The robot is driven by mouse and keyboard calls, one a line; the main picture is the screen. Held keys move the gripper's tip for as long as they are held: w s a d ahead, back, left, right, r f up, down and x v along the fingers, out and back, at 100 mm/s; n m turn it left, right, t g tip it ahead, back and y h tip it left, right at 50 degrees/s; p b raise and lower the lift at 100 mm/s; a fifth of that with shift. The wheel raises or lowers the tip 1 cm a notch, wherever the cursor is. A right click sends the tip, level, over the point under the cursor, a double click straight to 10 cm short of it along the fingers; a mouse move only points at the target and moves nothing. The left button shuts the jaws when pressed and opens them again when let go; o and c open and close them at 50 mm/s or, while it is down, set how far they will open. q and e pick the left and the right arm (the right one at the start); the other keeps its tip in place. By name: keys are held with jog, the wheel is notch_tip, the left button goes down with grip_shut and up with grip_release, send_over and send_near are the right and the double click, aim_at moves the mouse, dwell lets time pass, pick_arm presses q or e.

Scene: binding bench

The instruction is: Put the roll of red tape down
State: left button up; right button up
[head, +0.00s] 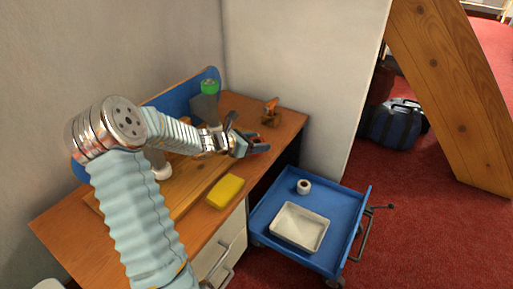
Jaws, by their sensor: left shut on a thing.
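My left arm reaches across the wooden desk from the left. My left gripper (254,147) is shut on the roll of red tape (259,149), near the desk's right edge. Only a small red part of the roll shows between the dark fingers; the rest is hidden. I cannot tell whether the roll touches the desk. My right gripper is not in view.
A yellow block (226,191) lies on the desk (205,221). An orange and brown object (270,111) and a green-topped item (209,87) stand farther back.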

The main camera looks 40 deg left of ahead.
pick_arm(q)
jog(key=shift+d+f, duration=0.1)
jog(key=shift+f, duration=0.8)
jog(key=shift+f, duration=0.15)
jog(key=o, duration=0.8)
jog(key=shift+c, duration=0.2)
jog(key=shift+r, duration=0.25)
jog(key=p+v, duration=0.2)
jog(key=v, duration=1)
